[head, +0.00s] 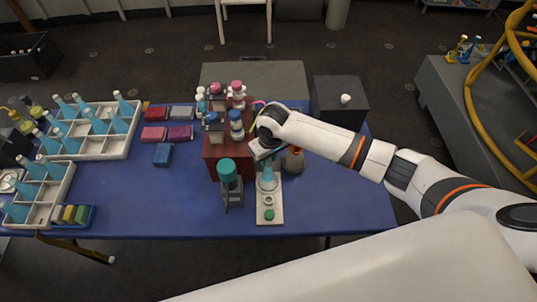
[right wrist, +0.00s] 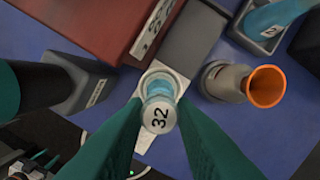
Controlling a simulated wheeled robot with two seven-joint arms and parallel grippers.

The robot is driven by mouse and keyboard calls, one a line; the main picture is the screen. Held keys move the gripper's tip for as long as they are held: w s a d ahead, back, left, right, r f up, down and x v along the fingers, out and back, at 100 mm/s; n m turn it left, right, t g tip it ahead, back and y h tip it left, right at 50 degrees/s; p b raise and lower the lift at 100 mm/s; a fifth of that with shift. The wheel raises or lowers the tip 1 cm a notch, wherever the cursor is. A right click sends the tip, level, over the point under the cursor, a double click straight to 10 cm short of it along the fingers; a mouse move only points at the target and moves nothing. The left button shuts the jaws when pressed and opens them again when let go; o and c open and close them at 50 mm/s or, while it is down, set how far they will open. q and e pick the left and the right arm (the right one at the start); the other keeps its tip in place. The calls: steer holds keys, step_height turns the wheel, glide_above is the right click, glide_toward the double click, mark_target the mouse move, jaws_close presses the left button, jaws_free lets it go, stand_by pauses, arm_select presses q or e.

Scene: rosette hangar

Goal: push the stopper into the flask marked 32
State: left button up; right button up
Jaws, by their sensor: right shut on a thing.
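The stopper (right wrist: 158,116) is a pale round piece with "32" on its top. My right gripper (right wrist: 158,120) is shut on it, with a green finger on each side. Below it in the right wrist view is a light blue flask (right wrist: 161,80). The flask also shows in the head view (head: 268,181), on a pale narrow stand (head: 263,217), directly under my right gripper (head: 264,153). The stopper lines up roughly over the flask; whether it is in the neck cannot be told. No number on the flask itself is readable. My left gripper is not in view.
A grey holder with a teal-topped thing (head: 228,171) stands close left of the flask. A grey cone with an orange opening (head: 292,161) stands close right. A red-brown rack (head: 218,153) with bottles is behind left. Blue table (head: 335,205) is free at right.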

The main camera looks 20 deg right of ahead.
steer(key=shift+f, duration=0.15)
stand_by(0.3)
steer(key=shift+f, duration=0.6)
steer(key=shift+f, duration=0.15)
steer(key=shift+f, duration=0.3)
stand_by(0.3)
steer(key=o, duration=1.5)
